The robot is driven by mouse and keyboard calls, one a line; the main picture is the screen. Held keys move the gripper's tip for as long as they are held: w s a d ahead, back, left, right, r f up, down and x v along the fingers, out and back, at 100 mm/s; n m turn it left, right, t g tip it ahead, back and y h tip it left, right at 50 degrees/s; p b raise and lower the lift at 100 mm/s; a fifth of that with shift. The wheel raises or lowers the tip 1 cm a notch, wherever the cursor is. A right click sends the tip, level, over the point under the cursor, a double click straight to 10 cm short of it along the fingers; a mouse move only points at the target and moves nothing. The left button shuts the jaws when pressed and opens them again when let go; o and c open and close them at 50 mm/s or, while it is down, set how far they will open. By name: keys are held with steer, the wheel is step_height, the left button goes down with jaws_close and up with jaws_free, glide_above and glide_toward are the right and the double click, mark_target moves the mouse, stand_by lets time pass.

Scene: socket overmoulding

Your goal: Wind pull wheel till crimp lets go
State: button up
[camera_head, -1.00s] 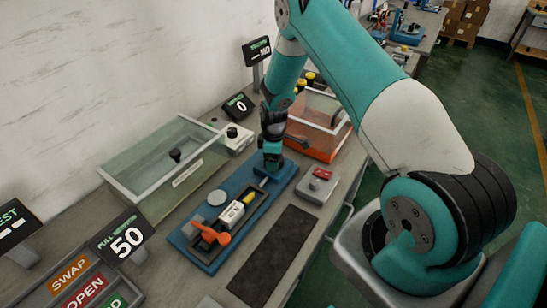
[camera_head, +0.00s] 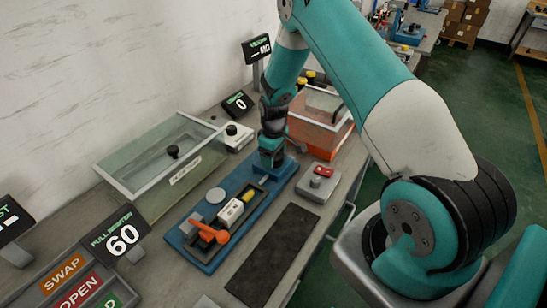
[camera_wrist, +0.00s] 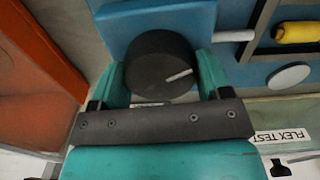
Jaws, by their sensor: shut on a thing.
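The pull wheel (camera_wrist: 150,62) is a dark round knob with a white line on it, at the far end of the blue pull rig (camera_head: 215,185). My gripper (camera_wrist: 162,80) is shut on the wheel, one teal finger on each side. In the head view my gripper (camera_head: 271,157) hides the wheel. The rig carries a white block (camera_head: 230,212), a yellow piece (camera_head: 247,195) and an orange lever (camera_head: 209,232). The yellow piece (camera_wrist: 300,32) also shows in the wrist view, in line with a pale rod. The pull display (camera_head: 119,239) reads 60. The crimp itself is too small to make out.
A clear-lidded flex test box (camera_head: 160,165) stands left of the rig, an orange bin (camera_head: 318,135) behind right. A grey unit with a red top (camera_head: 319,180) and a dark mat (camera_head: 272,255) lie to the right. SWAP and OPEN buttons are at lower left.

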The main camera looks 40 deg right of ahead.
steer(key=shift+m, duration=0.5)
steer(key=o, duration=0.9)
steer(key=shift+r, duration=0.1)
step_height(320, 180, up, 17)
steer(key=b, duration=0.3)
steer(key=shift+r, duration=0.15)
